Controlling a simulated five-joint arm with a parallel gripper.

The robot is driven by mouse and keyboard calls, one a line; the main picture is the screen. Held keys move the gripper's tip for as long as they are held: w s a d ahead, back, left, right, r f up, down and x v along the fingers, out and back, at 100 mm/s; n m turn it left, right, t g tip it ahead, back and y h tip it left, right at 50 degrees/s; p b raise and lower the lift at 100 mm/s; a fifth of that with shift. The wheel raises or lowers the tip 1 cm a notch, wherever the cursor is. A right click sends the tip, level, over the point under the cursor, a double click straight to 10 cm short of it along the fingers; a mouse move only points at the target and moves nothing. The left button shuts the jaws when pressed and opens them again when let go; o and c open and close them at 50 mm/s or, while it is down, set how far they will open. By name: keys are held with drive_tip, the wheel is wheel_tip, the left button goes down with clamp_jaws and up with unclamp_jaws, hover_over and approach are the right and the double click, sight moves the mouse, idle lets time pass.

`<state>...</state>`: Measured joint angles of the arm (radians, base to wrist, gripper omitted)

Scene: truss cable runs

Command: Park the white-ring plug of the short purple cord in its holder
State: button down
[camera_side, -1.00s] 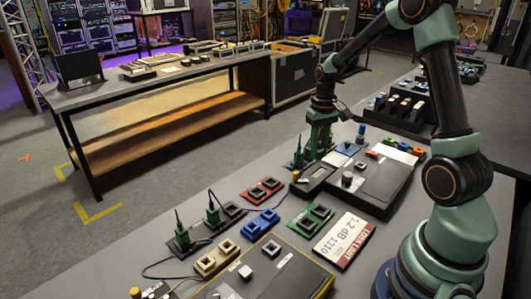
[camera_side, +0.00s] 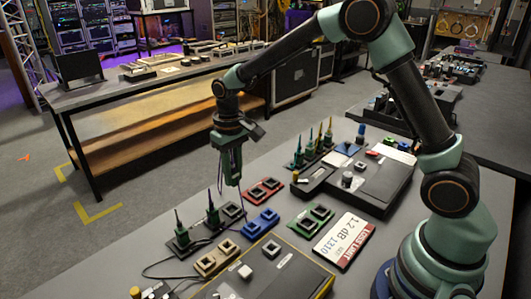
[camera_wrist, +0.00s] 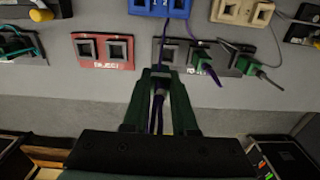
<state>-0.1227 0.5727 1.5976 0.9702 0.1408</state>
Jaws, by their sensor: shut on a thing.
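My gripper (camera_side: 232,180) hangs above the bench, over the left group of holders. In the wrist view my gripper (camera_wrist: 160,84) is shut on a plug (camera_wrist: 159,93) with a pale band, mostly hidden between the fingers. A thin purple cord (camera_wrist: 165,36) runs from it toward the black holder. That black holder (camera_side: 195,236) has green plugs standing in two sockets. Its end socket (camera_wrist: 167,51) is empty and lies just beyond my fingertips in the wrist view. The held plug is apart from the holder.
A red holder (camera_side: 264,189), a blue holder (camera_side: 260,223), a beige holder (camera_side: 216,258) and a green holder (camera_side: 312,216) stand close by. A black box (camera_side: 375,185) and a row of upright plugs (camera_side: 313,150) stand behind. A white label plate (camera_side: 343,239) lies at right.

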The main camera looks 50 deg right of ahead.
drive_tip(key=shift+a+f, duration=0.2)
drive_tip(key=shift+f, duration=0.8)
drive_tip(key=shift+a+f, duration=0.25)
drive_tip(key=shift+f, duration=0.7)
drive_tip(key=shift+a+f, duration=0.2)
drive_tip(key=shift+f, duration=0.8)
drive_tip(key=shift+f, duration=0.8)
idle(0.4)
drive_tip(key=c, duration=0.6)
unclamp_jaws()
drive_tip(key=shift+r, duration=0.1)
drive_tip(key=shift+r, duration=2.35)
drive_tip(key=shift+r, duration=2.05)
